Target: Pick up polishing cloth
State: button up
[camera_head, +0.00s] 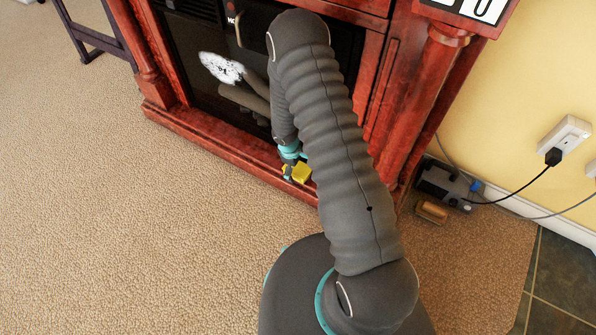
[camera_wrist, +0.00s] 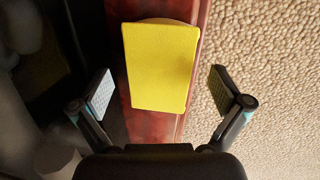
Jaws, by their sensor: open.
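A yellow polishing cloth (camera_wrist: 160,66) lies on the reddish wooden ledge at the base of the fireplace. In the wrist view it sits between and beyond my open fingers, and neither finger touches it. My gripper (camera_wrist: 162,98) is open and empty, with one finger over the dark fireplace side and the other over the carpet side. In the head view the yellow cloth (camera_head: 301,172) shows as a small patch beside my gripper (camera_head: 290,172), partly hidden by my arm.
The wooden fireplace surround (camera_head: 210,130) with its dark glass front rises close behind the ledge. A grey power box (camera_head: 443,184) and a brown brush-like block (camera_head: 432,211) lie at right near the wall, with cables. Carpet (camera_head: 120,230) at left is clear.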

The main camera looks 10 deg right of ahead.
aim_at(296, 169)
jog(key=shift+f, duration=0.2)
jog(key=c, duration=1.2)
jog(key=shift+r, duration=0.1)
jog(key=shift+s+a+r, duration=0.1)
jog(key=shift+s+r, duration=0.05)
jog(key=shift+r, duration=0.45)
notch_tip(296, 169, up, 6)
jog(key=shift+p, duration=0.7)
jog(key=s+a+b, duration=0.5)
jog(key=s+a, duration=0.9)
jog(key=shift+f, duration=0.15)
